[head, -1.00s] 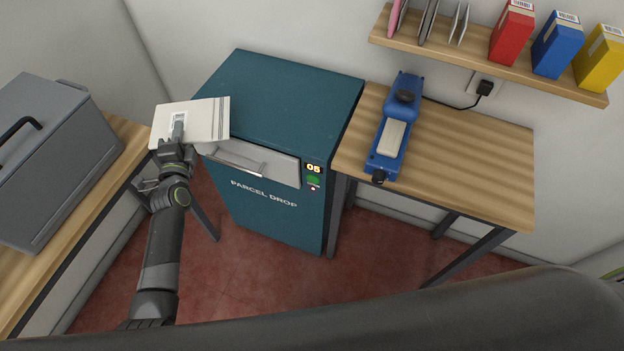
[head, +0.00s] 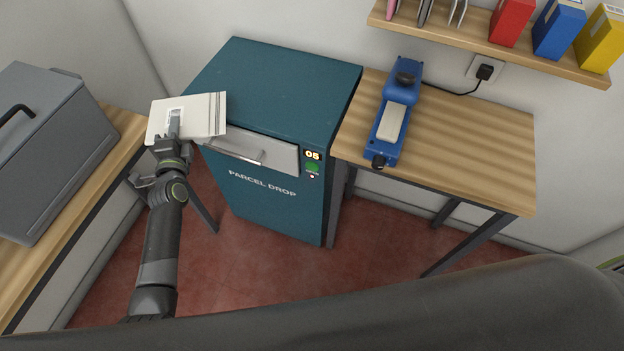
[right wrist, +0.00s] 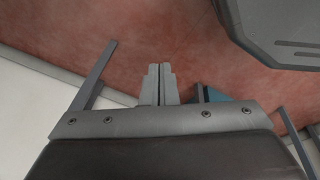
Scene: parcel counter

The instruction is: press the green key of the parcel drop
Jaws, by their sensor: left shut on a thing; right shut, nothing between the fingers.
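The teal parcel drop (head: 275,215) stands on the floor at the middle of the head view, with a silver handled flap (head: 255,150) on its front. The green key (head: 312,167) is on its front at the upper right, under a small display (head: 312,155) reading 05. My left gripper (head: 174,128) is shut on a white flat parcel (head: 205,113), held at the left edge of the parcel drop, apart from the key. My right gripper (right wrist: 159,72) shows in the right wrist view, shut and empty above the red floor.
A wooden table (head: 470,150) with a blue device (head: 392,120) stands right of the parcel drop. A wooden shelf (head: 480,38) with colored boxes is on the wall above. A grey case (head: 50,150) sits on a counter (head: 75,215) at the left.

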